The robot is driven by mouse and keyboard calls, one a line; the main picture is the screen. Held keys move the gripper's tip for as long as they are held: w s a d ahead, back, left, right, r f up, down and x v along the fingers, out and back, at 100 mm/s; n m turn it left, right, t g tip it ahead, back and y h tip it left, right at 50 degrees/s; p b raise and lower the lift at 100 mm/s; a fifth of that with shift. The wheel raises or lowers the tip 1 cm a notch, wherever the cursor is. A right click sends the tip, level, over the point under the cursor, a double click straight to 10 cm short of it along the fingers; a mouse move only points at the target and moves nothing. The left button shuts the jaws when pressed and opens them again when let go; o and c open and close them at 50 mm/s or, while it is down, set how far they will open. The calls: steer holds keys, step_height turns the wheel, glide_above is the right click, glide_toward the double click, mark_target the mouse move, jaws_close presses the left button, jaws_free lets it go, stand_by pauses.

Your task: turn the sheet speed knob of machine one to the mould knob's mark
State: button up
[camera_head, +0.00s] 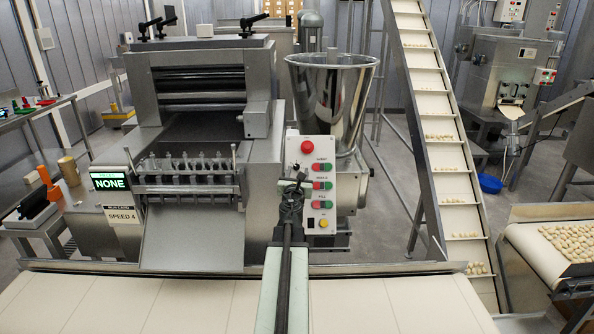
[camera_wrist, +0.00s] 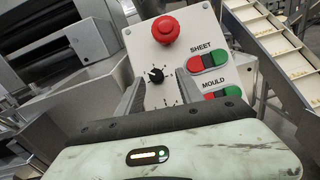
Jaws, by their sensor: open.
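The white control panel (camera_wrist: 205,55) of the machine fills the middle of the wrist view, and it also shows in the head view (camera_head: 325,150). The sheet speed knob (camera_wrist: 156,75) is small and black with a pale pointer and tick marks around it, in the row labelled SHEET. The mould knob is hidden behind my gripper; only some tick marks (camera_wrist: 166,99) of its dial show above the gripper body. My gripper (camera_wrist: 160,80) is open, its two grey fingers either side of the sheet knob in the picture; contact cannot be told. In the head view my gripper (camera_head: 292,190) covers the panel's left part.
A red stop button (camera_wrist: 166,30) sits above the sheet knob. Red and green SHEET buttons (camera_wrist: 208,61) and MOULD buttons (camera_wrist: 222,92) are to the right. A card (camera_head: 123,214) reads SPEED 4, below a display (camera_head: 110,182) reading NONE. A pale belt (camera_head: 100,300) runs in front.

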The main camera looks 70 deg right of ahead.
mark_target(297, 167)
steer(key=shift+w+x, duration=0.15)
steer(key=shift+x, duration=0.45)
steer(key=shift+w+x, duration=0.15)
steer(key=shift+x, duration=0.45)
steer(key=shift+a, duration=0.1)
steer(key=shift+w, duration=0.1)
jaws_close()
